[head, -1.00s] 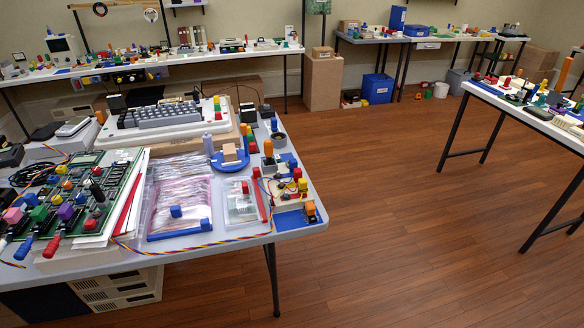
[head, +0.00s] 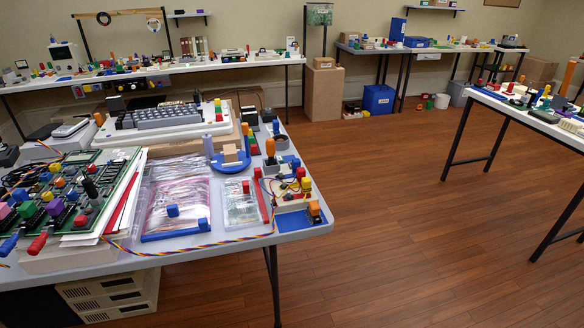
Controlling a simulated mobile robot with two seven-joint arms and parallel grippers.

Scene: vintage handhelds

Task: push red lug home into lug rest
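Several red pieces are on the near table (head: 215,251), and I cannot tell which one is the red lug. A small red block (head: 246,187) stands at the top of a clear tray (head: 236,212). A long red bar (head: 263,206) lies along that tray's right side. A red-capped piece (head: 306,185) stands by a cream block at the right corner. A red handle (head: 38,243) lies at the front of the green circuit board (head: 98,178). I cannot make out the lug rest for certain. Neither of my grippers is in view.
A keyboard unit (head: 165,118) and a round blue stand (head: 230,164) sit farther back on the near table. A striped cable (head: 225,241) runs along the front edge. Another table (head: 555,130) stands at right. The wooden floor (head: 400,200) between is clear.

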